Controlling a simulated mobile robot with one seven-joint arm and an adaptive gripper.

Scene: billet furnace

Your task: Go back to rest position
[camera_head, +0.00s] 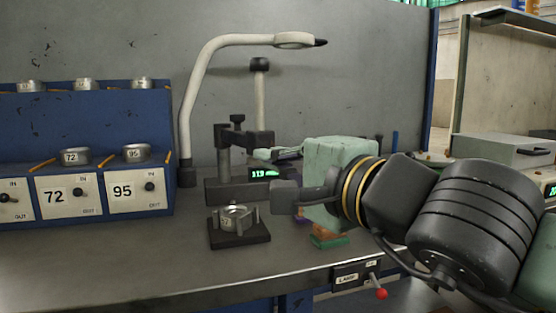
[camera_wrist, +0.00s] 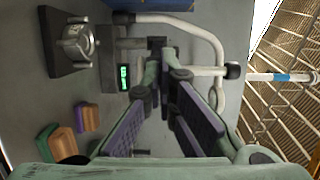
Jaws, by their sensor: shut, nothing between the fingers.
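My gripper (camera_head: 268,153), with a pale green body, is held above the bench and points left toward the measuring stand. In the wrist view my gripper (camera_wrist: 162,76) shows its two green fingers with purple pads, tips close together, shut and empty. A metal disc (camera_head: 235,214) sits among the posts of a black square fixture (camera_head: 240,237), below and left of my gripper. The fixture also shows at the top left of the wrist view (camera_wrist: 66,68). My arm comes in from the right.
A measuring stand (camera_head: 226,190) with a green display and a curved white lamp (camera_head: 196,95) stand behind the fixture. A blue rack (camera_head: 88,108) with drawers and discs is at left. Small coloured blocks (camera_head: 328,241) lie below my gripper. The front left bench is clear.

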